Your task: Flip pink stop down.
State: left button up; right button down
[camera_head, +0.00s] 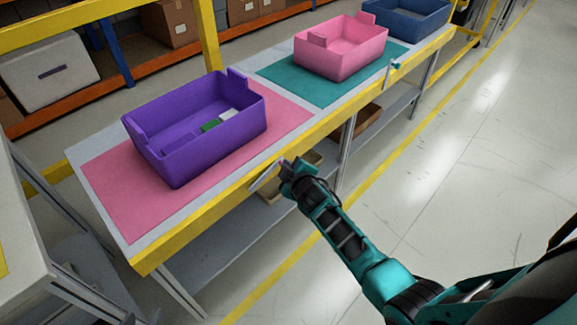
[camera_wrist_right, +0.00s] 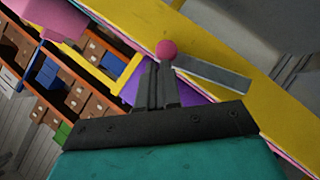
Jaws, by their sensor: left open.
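The pink stop shows in the right wrist view as a pink ball (camera_wrist_right: 167,50) with a flat grey bar (camera_wrist_right: 212,73) running right across the yellow table rail. In the head view its bar (camera_head: 266,177) is a thin grey strip at the front rail, beside the pink mat; its exact tilt is hard to tell. My right gripper (camera_head: 287,170) is at this rail, by the bar. In the right wrist view its two fingers (camera_wrist_right: 158,72) are close together, with the ball right at their tips; I see nothing between them. My left gripper is not in view.
A purple bin (camera_head: 182,160) stands on the pink mat (camera_head: 110,200). Farther along, a pink bin (camera_head: 345,65) stands on a teal mat (camera_head: 285,75), with a teal stop (camera_head: 391,70) at the rail. A blue bin (camera_head: 410,25) is beyond. The floor at right is clear.

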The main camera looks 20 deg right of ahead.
pick_arm(q)
notch_tip(320, 180, down, 2)
jog(key=shift+f+b, duration=0.15)
jog(key=shift+b, duration=0.75)
pick_arm(e)
jog(key=f, duration=0.1)
jog(key=d, duration=0.1)
jog(key=f, duration=0.1)
jog(key=shift+w+d+f, duration=0.25)
jog(key=shift+w+f, duration=0.05)
jog(key=shift+w, duration=0.05)
pick_arm(q)
jog(key=shift+d, duration=0.2)
pick_arm(e)
jog(key=shift+f, duration=0.15)
pick_arm(q)
notch_tip(320, 180, up, 6)
jog(key=s+a+p, duration=0.1)
jog(key=p, duration=0.5)
jog(key=shift+s+a+r+p, duration=0.25)
jog(key=shift+p, duration=0.15)
pick_arm(e)
jog(key=s+d+r, duration=0.1)
jog(key=s+r, duration=0.7)
jog(key=r, duration=0.2)
jog(key=shift+s+d, duration=0.25)
jog(key=shift+d, duration=0.15)
